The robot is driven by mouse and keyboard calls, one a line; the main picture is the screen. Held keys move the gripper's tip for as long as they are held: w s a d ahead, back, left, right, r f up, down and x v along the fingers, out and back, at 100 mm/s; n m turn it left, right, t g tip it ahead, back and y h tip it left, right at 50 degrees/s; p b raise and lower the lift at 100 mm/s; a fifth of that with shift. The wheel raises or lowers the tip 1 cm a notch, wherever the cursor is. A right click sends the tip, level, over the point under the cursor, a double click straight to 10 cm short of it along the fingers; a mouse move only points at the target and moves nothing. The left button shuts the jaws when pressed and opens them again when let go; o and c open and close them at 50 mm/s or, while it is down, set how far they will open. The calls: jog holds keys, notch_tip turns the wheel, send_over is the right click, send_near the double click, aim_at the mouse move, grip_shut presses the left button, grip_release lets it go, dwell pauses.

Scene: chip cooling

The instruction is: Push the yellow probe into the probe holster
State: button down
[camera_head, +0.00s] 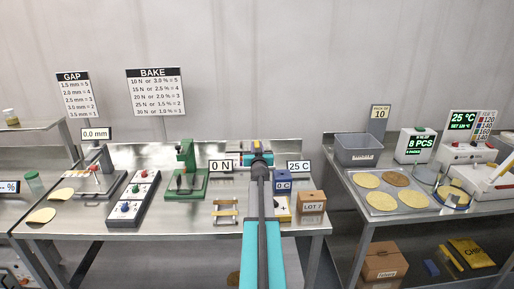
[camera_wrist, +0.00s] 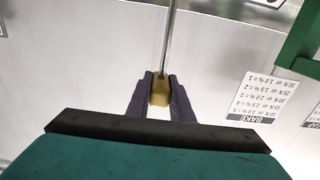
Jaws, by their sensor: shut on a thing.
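My gripper (camera_wrist: 160,98) is shut on the yellow probe (camera_wrist: 160,93) in the wrist view. A dark finger lies on each side of its yellow handle, and a thin metal rod runs from the handle toward the top of the picture. I cannot tell clearly which part is the probe holster.
A brown "LOT 7" box (camera_head: 312,207) stands right of the blue unit. A small rack (camera_head: 225,211) and a green press (camera_head: 186,172) stand left of my arm. The right table (camera_head: 362,215) holds a tray of round chips.

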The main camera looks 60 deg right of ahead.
jog(key=shift+f+b, duration=0.4)
jog(key=shift+f, duration=0.3)
dwell(2.1)
jog(key=shift+f+b, duration=3.4)
jog(key=shift+f, duration=0.8)
dwell(1.0)
